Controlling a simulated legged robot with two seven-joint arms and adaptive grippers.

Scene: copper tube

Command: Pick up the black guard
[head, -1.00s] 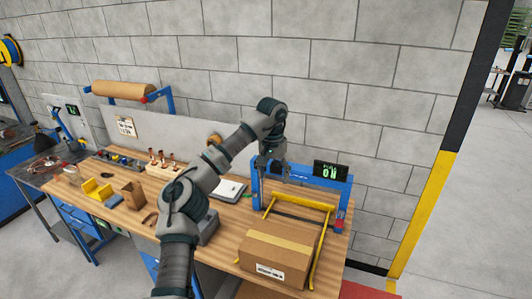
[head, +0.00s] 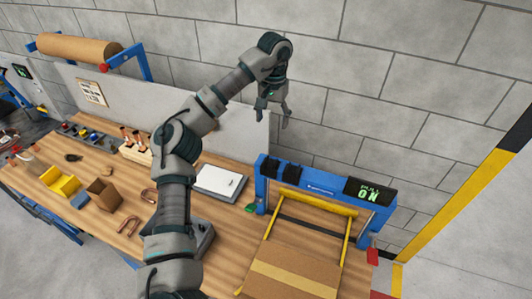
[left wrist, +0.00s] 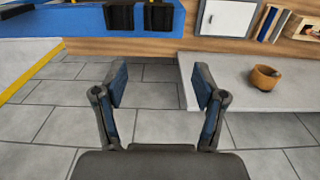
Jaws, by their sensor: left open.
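Two small black pieces, at left (head: 269,166) and right (head: 290,172), sit side by side on the top beam of a blue frame (head: 325,183) in the head view. They also show at the top of the left wrist view, as a left (left wrist: 119,15) and a right (left wrist: 158,15) dark block. I cannot tell which is the black guard. My left gripper (head: 273,113) hangs above and behind the beam, open and empty, fingers down. My right gripper is not in view.
A cardboard box (head: 290,275) lies in front of the blue frame, with yellow rails (head: 319,203) around it. A display (head: 370,191) stands on the frame's right end. The block wall (head: 400,80) is close behind.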

